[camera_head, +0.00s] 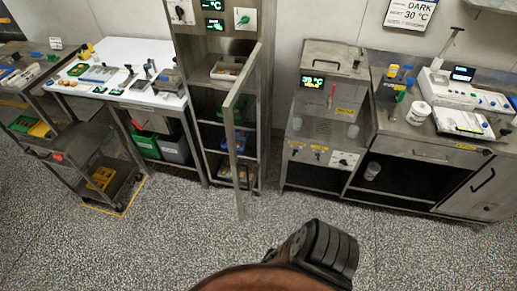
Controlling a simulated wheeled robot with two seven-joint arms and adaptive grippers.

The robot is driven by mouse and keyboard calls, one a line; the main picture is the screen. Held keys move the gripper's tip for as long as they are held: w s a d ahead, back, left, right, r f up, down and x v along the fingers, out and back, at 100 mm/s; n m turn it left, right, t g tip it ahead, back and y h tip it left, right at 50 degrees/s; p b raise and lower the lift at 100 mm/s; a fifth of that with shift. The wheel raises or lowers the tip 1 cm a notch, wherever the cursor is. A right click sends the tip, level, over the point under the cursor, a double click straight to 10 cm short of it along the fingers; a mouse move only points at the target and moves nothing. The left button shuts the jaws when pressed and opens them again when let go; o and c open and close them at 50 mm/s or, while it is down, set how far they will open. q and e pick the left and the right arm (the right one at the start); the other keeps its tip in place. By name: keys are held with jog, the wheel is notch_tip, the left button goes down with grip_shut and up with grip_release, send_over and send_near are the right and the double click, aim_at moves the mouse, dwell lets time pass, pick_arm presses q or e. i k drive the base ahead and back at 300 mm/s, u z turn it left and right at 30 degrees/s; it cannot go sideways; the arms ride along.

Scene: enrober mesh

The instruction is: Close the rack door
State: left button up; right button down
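The rack (222,43) is a tall metal cabinet at the centre left, with green displays at its top and several shelves below. Its door (229,130) is a narrow grey metal frame. It stands open, swung out from the rack's right side toward me, and is seen nearly edge-on. The shelves and their contents show to the left of the door and partly through it.
A white-topped bench (120,55) and a low cart (70,150) stand left of the rack. A metal machine (335,70) and a counter (430,150) stand to its right. The speckled floor (190,225) before the door is clear.

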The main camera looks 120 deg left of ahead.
aim_at(256, 57)
jog(key=u, duration=3.95)
jog(key=i, duration=0.95)
jog(key=z, duration=0.9)
